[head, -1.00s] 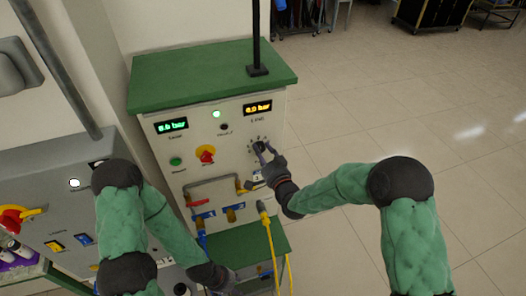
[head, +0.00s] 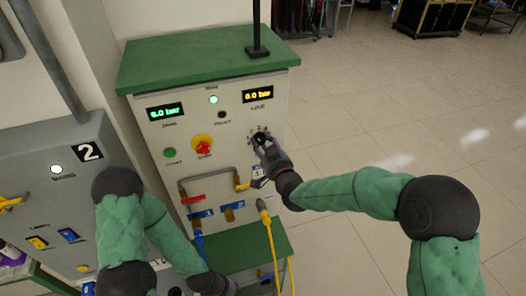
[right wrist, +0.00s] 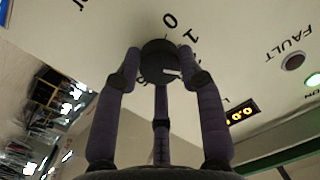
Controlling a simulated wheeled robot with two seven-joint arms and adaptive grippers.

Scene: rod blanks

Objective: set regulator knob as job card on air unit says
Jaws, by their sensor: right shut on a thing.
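The air unit is a pale cabinet (head: 155,112) with a green top. Its black regulator knob (right wrist: 160,62) is on the upper right of the front. My right gripper (head: 262,143) is shut on the knob; in the right wrist view its fingers sit around it. The amber display (head: 257,96) appears to read 0.0 in the wrist view. My left gripper (head: 212,284) is low, jaws unclear.
A red and yellow knob (head: 202,145), a green button (head: 169,153) and a green display (head: 165,111) are left on the panel. A grey unit marked 2 stands left. Right floor is clear.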

